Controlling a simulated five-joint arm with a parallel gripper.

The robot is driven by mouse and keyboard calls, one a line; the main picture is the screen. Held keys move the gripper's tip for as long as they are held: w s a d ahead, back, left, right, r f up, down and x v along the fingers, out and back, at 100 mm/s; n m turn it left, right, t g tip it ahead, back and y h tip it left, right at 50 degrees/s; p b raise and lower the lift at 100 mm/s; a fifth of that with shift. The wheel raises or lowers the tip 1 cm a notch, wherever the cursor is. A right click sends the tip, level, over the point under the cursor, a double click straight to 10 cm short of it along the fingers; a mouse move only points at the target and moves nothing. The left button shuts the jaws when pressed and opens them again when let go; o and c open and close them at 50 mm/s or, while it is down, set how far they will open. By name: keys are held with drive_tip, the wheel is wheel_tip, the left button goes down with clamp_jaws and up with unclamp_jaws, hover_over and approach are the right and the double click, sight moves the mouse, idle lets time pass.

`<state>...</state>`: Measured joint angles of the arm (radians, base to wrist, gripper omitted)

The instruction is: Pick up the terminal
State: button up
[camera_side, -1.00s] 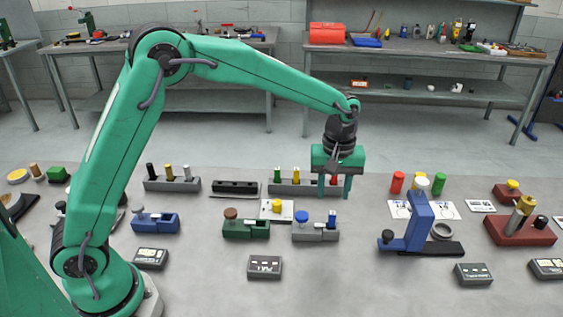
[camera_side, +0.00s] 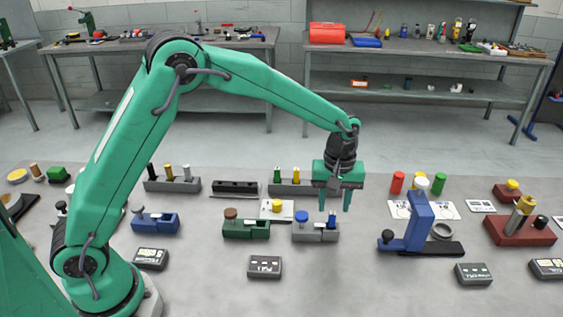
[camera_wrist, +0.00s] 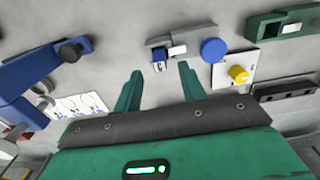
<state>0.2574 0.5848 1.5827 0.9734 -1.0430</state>
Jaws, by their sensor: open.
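A small blue piece (camera_side: 332,217), which may be the terminal, stands at the right end of a grey fixture (camera_side: 316,237). The fixture also has a round blue knob (camera_side: 301,216) on its left. In the wrist view the blue piece (camera_wrist: 159,61) shows between and beyond my fingertips, and the knob (camera_wrist: 213,50) is to its right. My gripper (camera_side: 335,204) is open and empty, pointing down, above and close to the blue piece. I cannot tell its exact height over it.
A green fixture (camera_side: 246,231) with a brown knob stands to the left. A blue upright stand (camera_side: 419,222) is to the right. A white plate with a yellow knob (camera_side: 277,206) and a rack of pegs (camera_side: 287,188) stand behind. A dark labelled box (camera_side: 264,267) lies in front.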

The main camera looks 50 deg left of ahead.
sight(333, 213)
drive_tip(key=shift+s+f, duration=0.1)
drive_tip(key=shift+f, duration=2.2)
clamp_jaws()
